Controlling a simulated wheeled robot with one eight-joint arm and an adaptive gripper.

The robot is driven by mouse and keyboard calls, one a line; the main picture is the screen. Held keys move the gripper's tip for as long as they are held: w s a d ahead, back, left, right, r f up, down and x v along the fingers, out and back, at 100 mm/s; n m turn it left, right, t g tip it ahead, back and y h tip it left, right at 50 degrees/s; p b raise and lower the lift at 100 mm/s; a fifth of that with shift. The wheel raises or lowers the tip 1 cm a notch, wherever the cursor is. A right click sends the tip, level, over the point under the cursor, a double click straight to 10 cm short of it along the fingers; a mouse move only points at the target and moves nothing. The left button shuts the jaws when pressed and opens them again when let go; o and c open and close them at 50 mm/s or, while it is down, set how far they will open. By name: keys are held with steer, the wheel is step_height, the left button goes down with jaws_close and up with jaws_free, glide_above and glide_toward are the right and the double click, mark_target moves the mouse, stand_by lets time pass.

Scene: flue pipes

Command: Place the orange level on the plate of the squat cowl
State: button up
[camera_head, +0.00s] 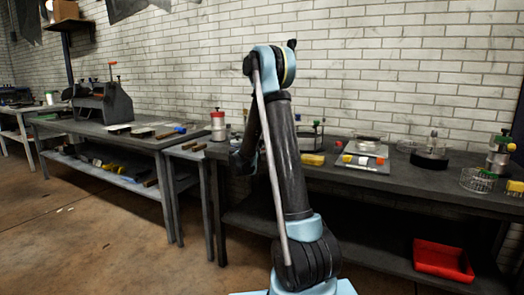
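I cannot pick out the orange level for certain. A small yellow bar with red ends (362,160) lies on a flat grey plate (350,152) on the right bench. No thing is clearly the squat cowl; a low black round piece with a metal top (431,156) stands further right and might be it. My arm rises in the middle and bends down behind itself. My gripper (242,162) seems to be the dark shape left of the arm link, near the bench's left end. It is mostly hidden, and its fingers cannot be made out.
The right bench (455,185) also holds a yellow block (313,160), wire baskets (478,180) and a green-topped metal piece (499,155). A red-topped can (218,125) stands left of my arm. A red tray (443,260) lies below. Open floor (90,235) is at left.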

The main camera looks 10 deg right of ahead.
steer(key=shift+f, duration=0.25)
steer(key=shift+f, duration=0.1)
steer(key=o, duration=1.1)
